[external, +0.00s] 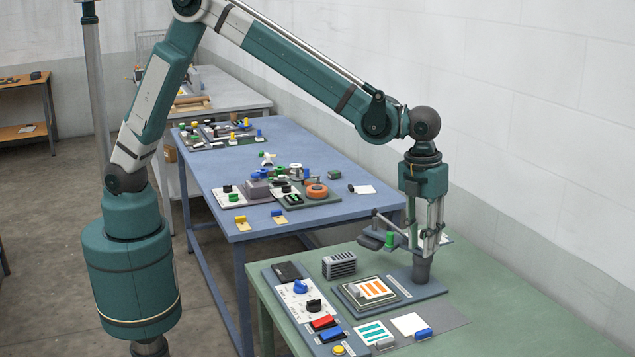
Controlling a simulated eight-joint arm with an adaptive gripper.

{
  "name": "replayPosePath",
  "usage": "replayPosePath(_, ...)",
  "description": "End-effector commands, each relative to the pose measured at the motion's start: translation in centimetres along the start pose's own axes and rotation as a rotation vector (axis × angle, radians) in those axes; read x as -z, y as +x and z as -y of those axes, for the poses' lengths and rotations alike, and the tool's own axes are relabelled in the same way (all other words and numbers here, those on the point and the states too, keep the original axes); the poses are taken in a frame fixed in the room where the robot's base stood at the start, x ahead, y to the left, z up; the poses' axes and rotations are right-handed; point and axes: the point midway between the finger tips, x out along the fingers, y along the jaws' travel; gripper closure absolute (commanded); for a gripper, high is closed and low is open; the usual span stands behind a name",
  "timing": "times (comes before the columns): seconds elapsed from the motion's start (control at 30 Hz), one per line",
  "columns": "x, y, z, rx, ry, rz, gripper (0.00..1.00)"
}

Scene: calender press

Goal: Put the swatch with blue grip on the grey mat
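The swatch with the blue grip (424,333) is a plain white square (407,323) lying flat on the green table. The grey mat (448,315) is a flat dark patch at its right; the swatch appears to lie over its left part. My gripper (426,245) points down above the press, away from the swatch, near the press's dark post (421,268). The fingertips are partly lost against the press, so I cannot tell their spacing. A swatch with teal stripes (374,332) and a grey grip lies left of the white one.
The press has an orange-striped swatch (371,288) on its bed, a lever (386,221) and a green knob (390,240). A control panel (307,300) with blue and black knobs and a ribbed grey block (339,264) stand left. The table's right side is clear.

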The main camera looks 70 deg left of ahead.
Motion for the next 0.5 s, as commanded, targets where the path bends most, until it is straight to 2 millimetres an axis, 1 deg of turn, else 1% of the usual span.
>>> replayPosePath(0.03,-0.8,-1.1,-1.4,0.007,-0.047,0.005,0.75)
replayPosePath(0.2,-3.0,-4.1,-5.3,0.037,-0.217,0.021,0.75)
replayPosePath(0.37,-4.7,-6.8,-9.2,0.066,-0.376,0.035,0.75)
replayPosePath(0.5,-5.9,-8.9,-12.7,0.093,-0.514,0.045,0.75)
